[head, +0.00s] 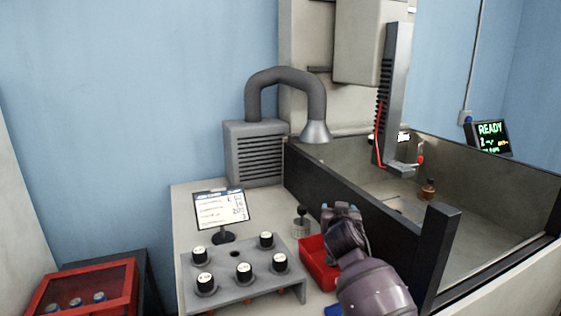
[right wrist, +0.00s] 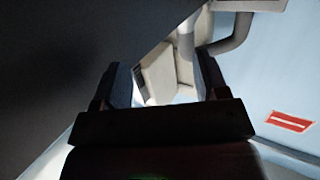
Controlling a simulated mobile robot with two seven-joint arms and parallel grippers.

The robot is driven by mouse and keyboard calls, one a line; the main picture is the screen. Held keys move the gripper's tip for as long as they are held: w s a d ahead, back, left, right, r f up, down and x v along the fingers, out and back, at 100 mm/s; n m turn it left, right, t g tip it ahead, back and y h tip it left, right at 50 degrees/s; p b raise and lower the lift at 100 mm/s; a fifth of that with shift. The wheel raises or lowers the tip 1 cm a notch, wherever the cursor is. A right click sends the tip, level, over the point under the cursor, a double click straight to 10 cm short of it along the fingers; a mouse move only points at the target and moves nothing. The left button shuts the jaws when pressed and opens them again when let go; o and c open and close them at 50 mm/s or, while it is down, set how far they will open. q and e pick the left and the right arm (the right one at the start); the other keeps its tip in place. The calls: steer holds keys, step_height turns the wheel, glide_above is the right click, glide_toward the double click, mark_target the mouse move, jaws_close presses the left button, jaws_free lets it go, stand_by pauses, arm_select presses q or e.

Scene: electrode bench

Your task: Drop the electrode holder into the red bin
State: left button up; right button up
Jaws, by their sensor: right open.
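The red bin (head: 314,255) is an open box on the bench, partly hidden by my right arm. My right gripper (head: 339,208) is above the bin's far right part, beside the dark tank wall. In the right wrist view its two fingers (right wrist: 165,80) are apart with nothing visible between them. Several black electrode holders with white labelled tops, one of them at the front middle (head: 244,271), stand upright in a grey rack (head: 219,273). One rack hole is empty. I see no holder in the visible part of the bin. My left gripper is not in view.
A grey cylinder with a black knob (head: 301,225) stands behind the bin. A label stand (head: 221,210) is behind the rack. The dark tank wall (head: 350,192) rises on the right. A vent hose (head: 290,78) arches overhead. A red case (head: 82,290) is at lower left.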

steer(key=v, duration=1)
steer(key=shift+s, duration=0.35)
steer(key=shift+a, duration=0.1)
steer(key=s+d+f+g, duration=0.3)
steer(key=s+d+f, duration=0.2)
steer(key=s+f, duration=0.35)
steer(key=s+d+f+g, duration=0.3)
steer(key=s+d+f, duration=0.2)
steer(key=s+f, duration=0.3)
steer(key=s+d+f+n+g, duration=0.1)
steer(key=s+g, duration=0.1)
steer(key=s, duration=0.6)
steer(key=s+d+f+g+y, duration=0.1)
steer(key=s+g, duration=0.1)
steer(key=s, duration=0.6)
steer(key=s+d+f+n+g, duration=0.1)
steer(key=s+d+f+g, duration=0.1)
steer(key=s, duration=0.7)
steer(key=w+f+t+y, duration=0.1)
steer(key=w+f+t, duration=0.6)
steer(key=f, duration=0.2)
steer(key=shift+w+a+f+n+t, duration=0.25)
steer(key=shift+a+f+n+t, duration=0.05)
steer(key=shift+f+t, duration=0.1)
stand_by(1.1)
